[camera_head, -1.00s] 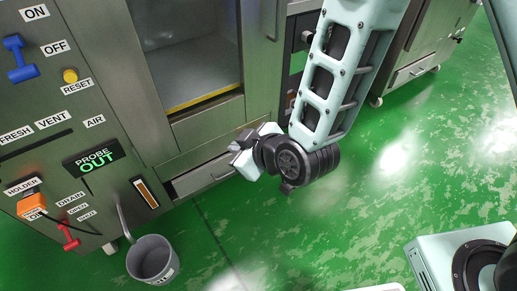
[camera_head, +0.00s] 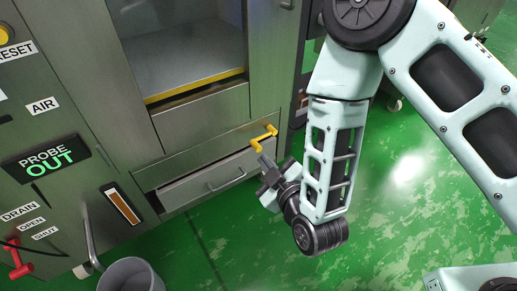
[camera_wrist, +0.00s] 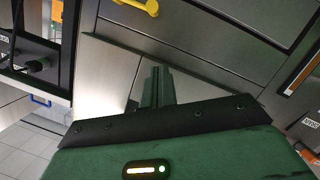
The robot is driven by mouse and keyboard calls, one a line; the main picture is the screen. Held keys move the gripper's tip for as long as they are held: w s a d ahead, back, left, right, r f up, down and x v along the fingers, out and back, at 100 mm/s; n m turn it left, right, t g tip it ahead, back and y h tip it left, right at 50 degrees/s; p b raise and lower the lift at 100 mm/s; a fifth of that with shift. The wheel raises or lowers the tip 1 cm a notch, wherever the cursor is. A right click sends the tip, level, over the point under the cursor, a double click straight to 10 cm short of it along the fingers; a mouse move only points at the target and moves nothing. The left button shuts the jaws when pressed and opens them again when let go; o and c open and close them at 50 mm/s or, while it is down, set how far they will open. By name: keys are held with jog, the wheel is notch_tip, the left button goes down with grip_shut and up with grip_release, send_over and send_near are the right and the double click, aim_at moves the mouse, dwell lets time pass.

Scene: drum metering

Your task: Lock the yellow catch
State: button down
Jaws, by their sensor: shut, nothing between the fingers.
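The yellow catch (camera_head: 264,138) is a small bent bar on the grey cabinet front, under the window and just above a drawer. It also shows in the wrist view at the top edge (camera_wrist: 150,6), partly cut off. My gripper (camera_head: 263,161) is just below the catch in the head view, close to it in the picture. Whether it touches the catch is hard to tell there, but in the wrist view my fingers (camera_wrist: 157,72) appear apart from it. The fingers are shut and empty.
A grey drawer with a bar handle (camera_head: 226,180) lies below the catch, close to my gripper. A grey bucket (camera_head: 130,275) stands at lower left under a drain spout. A red lever (camera_head: 20,262) is at far left. The green floor on the right is open.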

jog(key=w+a+f+b, duration=0.2)
jog(key=w+f+b, duration=0.3)
jog(key=w, duration=0.5)
jog(key=shift+a+f+b, duration=0.2)
jog(key=shift+a+b, duration=0.05)
jog(key=shift+b, duration=0.75)
jog(key=shift+f+n, duration=0.3)
